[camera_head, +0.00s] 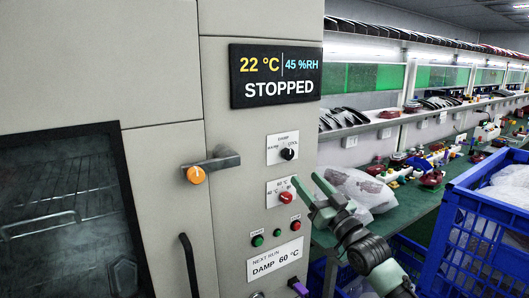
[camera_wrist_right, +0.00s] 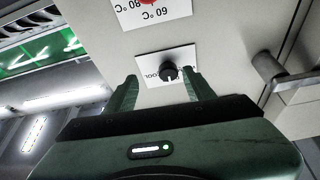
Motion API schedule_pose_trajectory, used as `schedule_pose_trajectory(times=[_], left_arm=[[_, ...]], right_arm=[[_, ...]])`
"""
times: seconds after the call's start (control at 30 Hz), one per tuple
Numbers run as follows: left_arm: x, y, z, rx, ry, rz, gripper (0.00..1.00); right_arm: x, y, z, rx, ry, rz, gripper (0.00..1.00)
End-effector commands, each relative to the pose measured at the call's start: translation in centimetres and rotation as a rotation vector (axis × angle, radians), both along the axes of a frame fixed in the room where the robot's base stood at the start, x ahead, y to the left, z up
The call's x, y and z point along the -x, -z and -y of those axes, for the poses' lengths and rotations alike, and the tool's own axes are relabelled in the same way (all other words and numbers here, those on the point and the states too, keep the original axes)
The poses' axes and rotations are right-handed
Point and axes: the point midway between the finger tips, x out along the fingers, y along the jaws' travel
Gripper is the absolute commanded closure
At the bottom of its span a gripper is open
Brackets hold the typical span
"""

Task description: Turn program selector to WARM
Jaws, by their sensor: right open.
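The program selector (camera_head: 288,154) is a black knob on a white plate with DAMP above, a blurred label at left, and COOL at right. Its pointer direction is too small to read in the head view. My right gripper (camera_head: 308,180) is open and empty in front of the panel, just right of and below the selector. In the right wrist view the black knob (camera_wrist_right: 170,73) shows between the tips of my open right gripper (camera_wrist_right: 160,85), nearer the right finger. Contact cannot be told. My left gripper is not in view.
A red temperature knob (camera_head: 285,197) sits below the selector, above green (camera_head: 257,241) and red buttons. The display (camera_head: 276,76) reads STOPPED; a label (camera_head: 274,259) reads NEXT RUN, DAMP 60 °C. A handle (camera_head: 213,163) with an orange cap juts out at left. Blue crates (camera_head: 470,215) stand at right.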

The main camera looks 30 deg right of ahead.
Motion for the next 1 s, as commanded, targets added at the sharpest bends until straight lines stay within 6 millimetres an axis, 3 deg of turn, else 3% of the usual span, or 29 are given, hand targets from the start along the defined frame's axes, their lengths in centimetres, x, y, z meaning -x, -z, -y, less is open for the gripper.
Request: schedule_pose_trajectory(times=[0.03,0.17,0.4,0.63,0.97,1.0], left_arm=[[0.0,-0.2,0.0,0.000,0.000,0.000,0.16],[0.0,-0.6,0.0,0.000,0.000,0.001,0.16],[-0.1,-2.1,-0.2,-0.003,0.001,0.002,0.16],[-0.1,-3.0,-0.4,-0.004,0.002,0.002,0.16],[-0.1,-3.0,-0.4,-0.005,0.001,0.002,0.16],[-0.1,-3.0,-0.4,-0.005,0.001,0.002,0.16]], right_arm=[[0.2,-1.2,-0.2,0.002,-0.007,0.018,0.46],[-0.3,-2.4,-0.4,0.001,-0.013,0.031,0.46],[-3.8,-4.0,-0.5,0.000,-0.012,0.032,0.46],[-6.3,-4.8,-0.7,0.002,-0.011,0.029,0.46],[-6.8,-4.7,-0.7,0.003,-0.012,0.027,0.46],[-6.8,-4.7,-0.7,0.003,-0.012,0.027,0.52]])
